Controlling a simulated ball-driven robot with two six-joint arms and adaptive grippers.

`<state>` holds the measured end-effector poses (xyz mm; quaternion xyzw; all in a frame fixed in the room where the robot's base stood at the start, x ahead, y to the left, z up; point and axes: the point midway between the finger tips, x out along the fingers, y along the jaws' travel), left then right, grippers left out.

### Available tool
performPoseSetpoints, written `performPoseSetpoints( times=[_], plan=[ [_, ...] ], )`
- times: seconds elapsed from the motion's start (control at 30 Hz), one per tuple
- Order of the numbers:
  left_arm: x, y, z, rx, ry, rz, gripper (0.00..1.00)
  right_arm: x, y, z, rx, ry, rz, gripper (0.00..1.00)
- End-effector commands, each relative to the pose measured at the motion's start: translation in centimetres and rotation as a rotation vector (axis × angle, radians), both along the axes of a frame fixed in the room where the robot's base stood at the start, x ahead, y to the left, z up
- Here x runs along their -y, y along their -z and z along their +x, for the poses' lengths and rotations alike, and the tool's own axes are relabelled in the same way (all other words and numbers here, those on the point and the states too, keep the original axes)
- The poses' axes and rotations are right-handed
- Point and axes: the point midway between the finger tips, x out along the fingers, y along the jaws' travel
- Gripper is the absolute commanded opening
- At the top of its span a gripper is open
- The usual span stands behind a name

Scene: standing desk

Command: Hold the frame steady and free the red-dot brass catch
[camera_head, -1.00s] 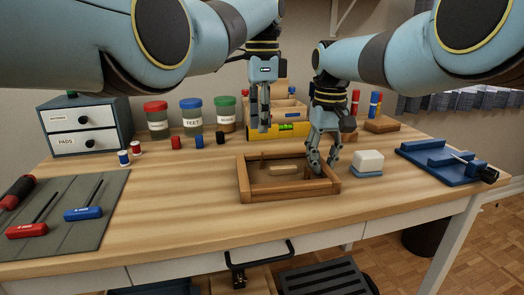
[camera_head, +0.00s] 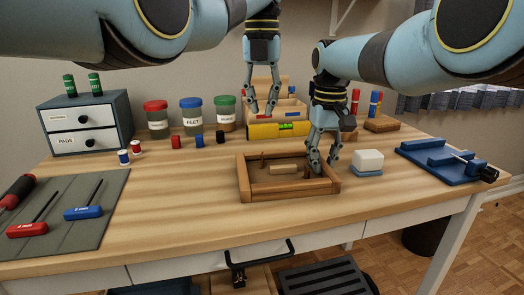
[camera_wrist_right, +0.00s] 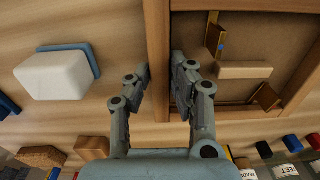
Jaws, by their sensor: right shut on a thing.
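The wooden frame (camera_head: 288,196) lies on the desk with a small wood block (camera_head: 284,169) inside; it also fills the right of the right wrist view (camera_wrist_right: 158,75). Two brass catches stand inside it, one (camera_wrist_right: 220,40) near the top and one (camera_wrist_right: 266,98) lower right in the right wrist view. I cannot make out a red dot on either. My right gripper (camera_head: 322,172) is shut on the frame's right side wall, one finger each side in the wrist view (camera_wrist_right: 160,75). My left gripper (camera_head: 262,112) is open and empty, raised behind the frame.
A yellow level (camera_head: 268,130) lies behind the frame. A white block on a blue base (camera_head: 367,162) sits close right of it. A blue vise (camera_head: 445,162) is far right. Labelled jars (camera_head: 191,115) stand at the back.

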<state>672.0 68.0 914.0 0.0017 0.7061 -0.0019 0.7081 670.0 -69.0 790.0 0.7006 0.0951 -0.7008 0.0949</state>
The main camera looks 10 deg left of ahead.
Motion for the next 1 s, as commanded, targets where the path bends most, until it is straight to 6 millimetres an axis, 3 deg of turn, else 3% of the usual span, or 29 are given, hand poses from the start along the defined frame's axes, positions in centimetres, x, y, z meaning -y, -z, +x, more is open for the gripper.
performPoseSetpoints(
  times=[0.4,0.5,0.7,1.0],
  plan=[
    [0.0,8.7,-0.3,-0.008,-0.003,0.001,0.15,0.0,0.0,0.0,0.001,0.000,0.000,0.00],
    [0.0,9.8,-0.1,-0.005,-0.003,0.001,0.15,0.0,0.0,0.0,0.001,0.000,0.000,0.00],
    [0.0,11.2,-0.1,-0.003,-0.004,0.001,0.15,0.0,0.0,0.0,0.001,0.000,0.000,0.00],
    [0.0,11.3,-0.1,-0.003,-0.004,0.000,0.12,0.0,0.0,0.0,0.001,0.000,0.000,0.00]
  ],
)
